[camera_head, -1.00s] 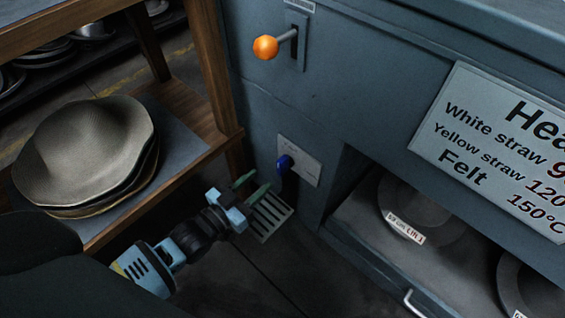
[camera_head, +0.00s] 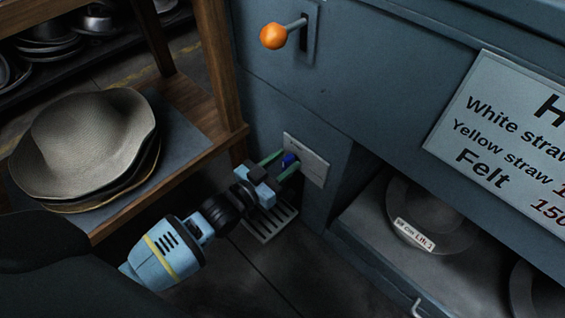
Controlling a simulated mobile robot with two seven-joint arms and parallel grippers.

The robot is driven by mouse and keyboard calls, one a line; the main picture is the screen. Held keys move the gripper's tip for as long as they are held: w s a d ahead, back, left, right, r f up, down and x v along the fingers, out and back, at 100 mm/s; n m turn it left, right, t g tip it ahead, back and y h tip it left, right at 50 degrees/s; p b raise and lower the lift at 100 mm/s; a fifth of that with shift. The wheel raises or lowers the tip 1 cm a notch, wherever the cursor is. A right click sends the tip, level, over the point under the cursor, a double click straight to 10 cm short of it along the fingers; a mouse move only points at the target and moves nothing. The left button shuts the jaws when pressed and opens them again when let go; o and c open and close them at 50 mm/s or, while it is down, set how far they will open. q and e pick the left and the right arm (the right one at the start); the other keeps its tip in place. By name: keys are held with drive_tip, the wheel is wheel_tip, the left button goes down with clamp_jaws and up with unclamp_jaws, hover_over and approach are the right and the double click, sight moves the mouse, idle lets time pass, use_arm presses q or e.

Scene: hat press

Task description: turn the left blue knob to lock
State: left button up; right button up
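The blue knob (camera_head: 290,160) sits on a light plate (camera_head: 314,168) low on the machine's front, close to the wooden shelf. My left gripper (camera_head: 281,164) reaches it from the lower left. Its two green fingers are apart, one on the upper left side of the knob and one on the lower right. The knob's lower part is hidden by the gripper. I cannot tell whether the fingers touch it. My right gripper is not in view.
An orange ball lever (camera_head: 274,36) sticks out above the knob. A wooden shelf (camera_head: 226,130) with stacked hats (camera_head: 86,145) stands close on the left. A floor grate (camera_head: 270,226) lies below the gripper. An open bay with a labelled round form (camera_head: 432,215) is at right.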

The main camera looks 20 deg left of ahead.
use_arm(q)
drive_tip(key=c, duration=0.6)
clamp_jaws()
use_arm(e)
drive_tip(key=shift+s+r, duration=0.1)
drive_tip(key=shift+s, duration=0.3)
